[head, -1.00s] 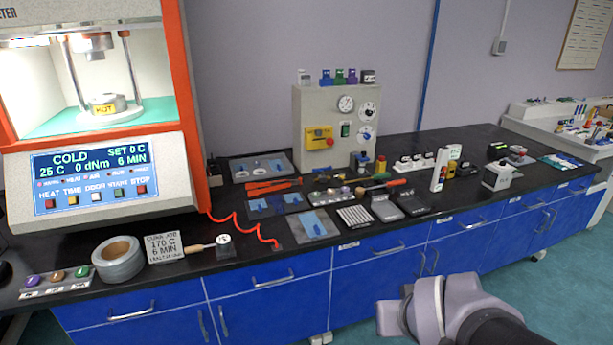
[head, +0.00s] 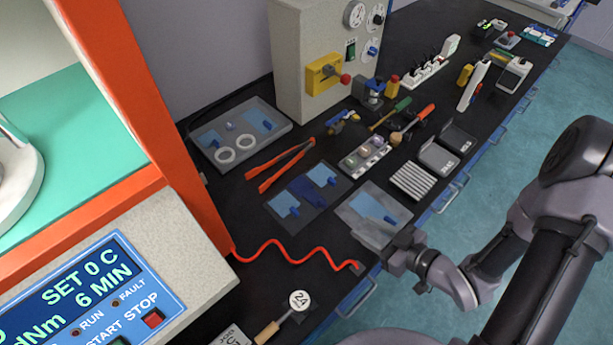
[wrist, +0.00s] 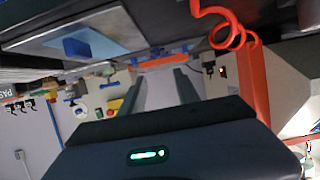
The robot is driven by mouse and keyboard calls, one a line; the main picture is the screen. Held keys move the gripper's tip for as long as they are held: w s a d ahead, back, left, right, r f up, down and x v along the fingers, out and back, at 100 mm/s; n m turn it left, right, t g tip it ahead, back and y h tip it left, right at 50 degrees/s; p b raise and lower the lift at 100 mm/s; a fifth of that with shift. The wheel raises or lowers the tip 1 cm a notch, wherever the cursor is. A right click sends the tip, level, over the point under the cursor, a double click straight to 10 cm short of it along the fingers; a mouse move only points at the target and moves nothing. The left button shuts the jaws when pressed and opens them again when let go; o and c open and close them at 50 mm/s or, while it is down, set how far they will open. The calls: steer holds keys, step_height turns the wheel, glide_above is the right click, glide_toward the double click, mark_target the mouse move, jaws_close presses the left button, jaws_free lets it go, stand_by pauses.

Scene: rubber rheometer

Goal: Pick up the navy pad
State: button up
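The navy pad (head: 307,191) appears as a dark blue patch on a dark mat (head: 330,207), between two lighter blue pads (head: 322,174) and (head: 285,205). I cannot make out the navy pad in the wrist view. My gripper (head: 402,247) is at the bench's front edge, to the right of and nearer than the mat, by the grey tray (head: 358,229). In the wrist view my gripper (wrist: 160,82) has its two fingers apart with nothing between them.
The grey tray holds a blue pad (head: 375,208). A coiled red cord (head: 290,252) runs along the bench front. Red-handled tongs (head: 280,165), a sample rack (head: 364,158) and a tray with white rings (head: 205,150) surround the mat. The rheometer (head: 150,190) stands left.

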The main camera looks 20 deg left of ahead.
mark_target(326, 205)
steer(key=b+x, duration=0.1)
steer(key=x, duration=0.4)
steer(key=b+x, duration=0.2)
steer(key=x, duration=0.2)
steer(key=b+x, duration=0.1)
steer(key=x, duration=0.4)
steer(key=shift+w+f+b, duration=0.3)
steer(key=shift+f, duration=0.2)
steer(key=shift+r, duration=0.1)
jaws_close()
